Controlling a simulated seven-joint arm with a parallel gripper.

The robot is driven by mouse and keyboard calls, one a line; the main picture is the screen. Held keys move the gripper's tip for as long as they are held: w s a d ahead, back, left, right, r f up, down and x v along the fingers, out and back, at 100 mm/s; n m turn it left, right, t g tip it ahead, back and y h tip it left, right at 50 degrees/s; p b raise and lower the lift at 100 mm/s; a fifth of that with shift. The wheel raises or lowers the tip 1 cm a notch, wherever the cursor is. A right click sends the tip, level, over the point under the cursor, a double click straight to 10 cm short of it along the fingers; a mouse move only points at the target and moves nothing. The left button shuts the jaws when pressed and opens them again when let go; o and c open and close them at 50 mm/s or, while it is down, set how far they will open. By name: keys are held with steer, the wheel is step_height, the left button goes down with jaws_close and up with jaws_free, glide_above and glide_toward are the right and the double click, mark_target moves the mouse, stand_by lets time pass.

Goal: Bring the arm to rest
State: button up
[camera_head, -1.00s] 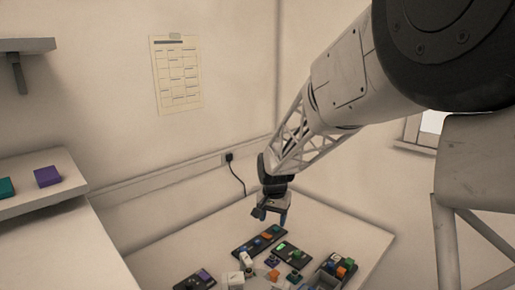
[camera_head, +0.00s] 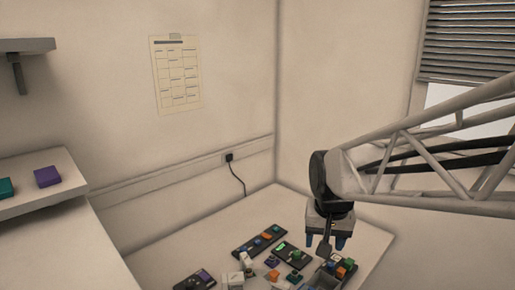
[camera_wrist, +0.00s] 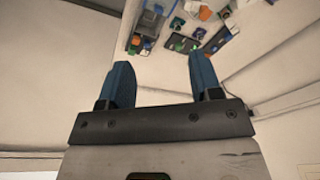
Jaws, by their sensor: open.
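My gripper (camera_head: 326,243) hangs above the right part of the white table in the head view, with its blue fingers pointing down. In the wrist view my gripper (camera_wrist: 160,82) shows two blue fingers spread apart with nothing between them. My arm reaches in from the right edge of the head view. The gripper is apart from the things on the table, and it hides part of the table's right side.
The white table (camera_head: 200,250) bears dark panels (camera_head: 258,240) with coloured parts and a dark box (camera_head: 325,280) of coloured pieces. A shelf at left holds a purple block (camera_head: 47,177) and a teal block (camera_head: 6,188). A wall sheet (camera_head: 176,74) hangs behind.

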steer(key=s+d, duration=0.2)
steer(key=s, duration=0.6)
steer(key=s+d+n, duration=0.1)
steer(key=s, duration=0.7)
steer(key=shift+s+d+f+n+t, duration=0.15)
steer(key=shift+d+f+n+t, duration=0.15)
steer(key=shift+d+f, duration=0.05)
stand_by(0.8)
